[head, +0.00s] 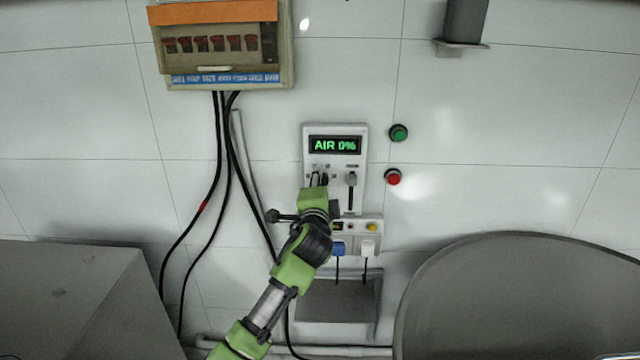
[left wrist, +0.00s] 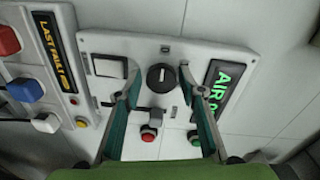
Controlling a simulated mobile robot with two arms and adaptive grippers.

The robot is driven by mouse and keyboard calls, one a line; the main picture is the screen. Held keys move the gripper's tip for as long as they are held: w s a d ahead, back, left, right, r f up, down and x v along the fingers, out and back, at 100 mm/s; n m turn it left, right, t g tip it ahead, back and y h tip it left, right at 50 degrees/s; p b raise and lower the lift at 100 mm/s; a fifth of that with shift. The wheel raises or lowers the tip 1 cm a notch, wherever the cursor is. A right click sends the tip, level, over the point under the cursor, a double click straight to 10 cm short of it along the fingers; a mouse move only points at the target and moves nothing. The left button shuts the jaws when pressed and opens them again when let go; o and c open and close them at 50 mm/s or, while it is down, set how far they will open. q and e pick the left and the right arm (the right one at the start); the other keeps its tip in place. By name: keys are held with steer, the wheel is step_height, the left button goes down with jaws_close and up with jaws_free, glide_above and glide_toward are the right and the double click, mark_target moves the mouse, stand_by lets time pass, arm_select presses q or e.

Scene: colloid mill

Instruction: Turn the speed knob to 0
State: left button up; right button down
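The control panel (head: 359,140) is a white wall unit whose display (head: 335,145) reads "AIR 0%" in green. In the left wrist view the round black speed knob (left wrist: 161,77) has a pale line running roughly up and down the picture. My left gripper (head: 319,181) is in front of the panel and covers most of the knob in the head view. In the left wrist view its two fingers (left wrist: 161,82) are apart, one on each side of the knob, with visible gaps. I cannot tell if the fingertips touch the panel. My right gripper is not in view.
A grey slider lever (head: 351,180) is right of the knob. Green (head: 398,133) and red (head: 393,177) buttons are on the wall to the right. A socket unit with blue (head: 338,248) and white (head: 367,248) plugs sits below. A breaker box (head: 286,60) and cables hang at left.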

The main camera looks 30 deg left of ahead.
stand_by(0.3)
arm_select(q)
steer(key=v, duration=1.2)
